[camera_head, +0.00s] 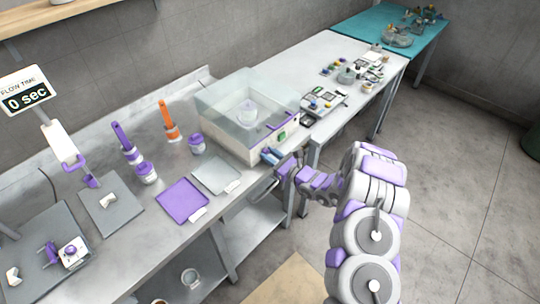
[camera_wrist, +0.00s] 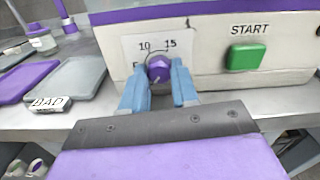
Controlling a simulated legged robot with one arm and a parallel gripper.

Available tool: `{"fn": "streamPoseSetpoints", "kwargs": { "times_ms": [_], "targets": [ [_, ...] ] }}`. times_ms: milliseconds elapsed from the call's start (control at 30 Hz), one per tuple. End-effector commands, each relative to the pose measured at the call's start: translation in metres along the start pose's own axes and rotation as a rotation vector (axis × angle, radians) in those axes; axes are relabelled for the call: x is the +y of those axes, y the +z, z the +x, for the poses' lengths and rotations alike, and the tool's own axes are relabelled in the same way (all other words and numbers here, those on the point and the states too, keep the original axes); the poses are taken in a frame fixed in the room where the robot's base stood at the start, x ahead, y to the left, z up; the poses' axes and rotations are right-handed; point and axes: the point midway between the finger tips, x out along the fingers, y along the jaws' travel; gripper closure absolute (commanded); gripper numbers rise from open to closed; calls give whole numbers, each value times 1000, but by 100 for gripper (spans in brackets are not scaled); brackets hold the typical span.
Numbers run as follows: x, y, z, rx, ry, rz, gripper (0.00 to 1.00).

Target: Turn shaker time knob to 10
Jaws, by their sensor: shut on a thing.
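The shaker (camera_head: 236,139) is a pale box with a clear cover and stands on the metal bench in the head view. Its time knob (camera_wrist: 159,68) is purple and round, on a white dial plate with the marks 10 and 15 showing above it. A mark at the left is partly hidden. My gripper (camera_wrist: 158,88) has its blue fingers on either side of the knob and is shut on it. In the head view, my gripper (camera_head: 272,156) reaches the shaker's front right. The green START button (camera_wrist: 248,57) is right of the knob.
A grey tray (camera_wrist: 65,82) with a BAD label and a purple tray (camera_wrist: 24,80) lie left of the shaker. Purple-topped containers (camera_head: 147,172) and an orange-handled brush (camera_head: 169,121) stand behind them. More benches with small items extend to the right.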

Motion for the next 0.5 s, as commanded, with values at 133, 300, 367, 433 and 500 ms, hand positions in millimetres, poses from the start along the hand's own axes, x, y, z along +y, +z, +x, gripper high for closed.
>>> {"fn": "streamPoseSetpoints", "kwargs": {
  "times_ms": [133, 300, 367, 433, 500],
  "targets": [
    [1, -1, 0, 2, 1, 85, 100],
    [1, -1, 0, 0, 1, 224, 100],
    [1, -1, 0, 0, 1, 280, 100],
    [1, -2, 0, 1, 1, 347, 100],
    [0, -2, 0, 1, -1, 414, 100]
  ]
}}
